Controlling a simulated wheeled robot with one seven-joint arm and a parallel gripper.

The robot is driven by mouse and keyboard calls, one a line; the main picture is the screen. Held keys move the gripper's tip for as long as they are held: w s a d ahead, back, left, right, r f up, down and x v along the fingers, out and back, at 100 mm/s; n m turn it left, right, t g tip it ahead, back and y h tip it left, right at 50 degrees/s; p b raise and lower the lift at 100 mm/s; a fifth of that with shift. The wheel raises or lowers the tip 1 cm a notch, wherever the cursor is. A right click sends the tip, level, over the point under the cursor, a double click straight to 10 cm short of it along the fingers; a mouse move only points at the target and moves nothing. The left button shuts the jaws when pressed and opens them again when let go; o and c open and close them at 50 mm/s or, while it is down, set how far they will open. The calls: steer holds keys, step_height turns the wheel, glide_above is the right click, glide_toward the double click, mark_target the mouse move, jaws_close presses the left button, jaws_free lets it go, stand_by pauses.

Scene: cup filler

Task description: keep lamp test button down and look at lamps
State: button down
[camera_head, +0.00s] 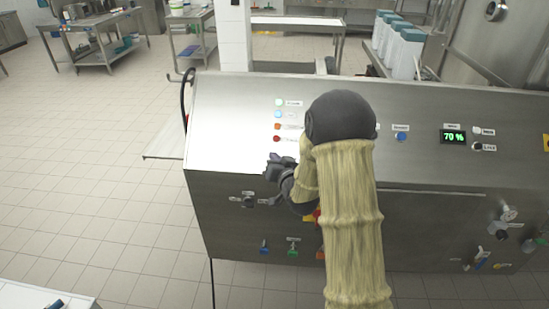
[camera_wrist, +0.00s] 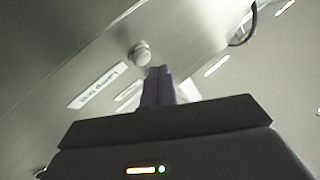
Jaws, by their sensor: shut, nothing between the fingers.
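The lamp test button (camera_wrist: 140,53) is a pale round knob on the metal panel in the wrist view, beside a label reading "Lamp test" (camera_wrist: 98,85). My gripper (camera_wrist: 158,72) is shut and empty, its dark fingertips just below and right of the button; I cannot tell whether they touch it. In the head view my gripper (camera_head: 273,163) is at the panel front, below the lamp column. The lamps there are pale green (camera_head: 279,102), pale blue (camera_head: 278,114), orange (camera_head: 278,126) and red (camera_head: 277,138). Whether each is lit is unclear. My arm hides part of the panel.
The panel (camera_head: 230,120) also carries a blue button (camera_head: 401,136), a green display reading 70 % (camera_head: 453,137), and levers and valves on its lower front. Bottles (camera_head: 405,55) stand behind it. The tiled floor to the left is clear.

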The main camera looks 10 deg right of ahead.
stand_by(0.7)
steer(key=shift+w+d+f+b, duration=0.2)
steer(key=shift+w+f+b, duration=0.1)
steer(key=shift+b, duration=0.2)
steer(key=shift+w+f+b, duration=0.25)
steer(key=shift+f+b, duration=0.15)
steer(key=shift+b, duration=0.05)
stand_by(0.7)
stand_by(0.3)
steer(key=shift+s+a+r, duration=0.15)
steer(key=shift+s+r, duration=0.4)
steer(key=shift+r, duration=0.1)
steer(key=s+r, duration=0.1)
steer(key=r, duration=0.1)
steer(key=s+a+r+p, duration=0.1)
steer(key=s, duration=0.1)
steer(key=shift+s+r, duration=0.1)
steer(key=shift+r, duration=0.25)
stand_by(0.5)
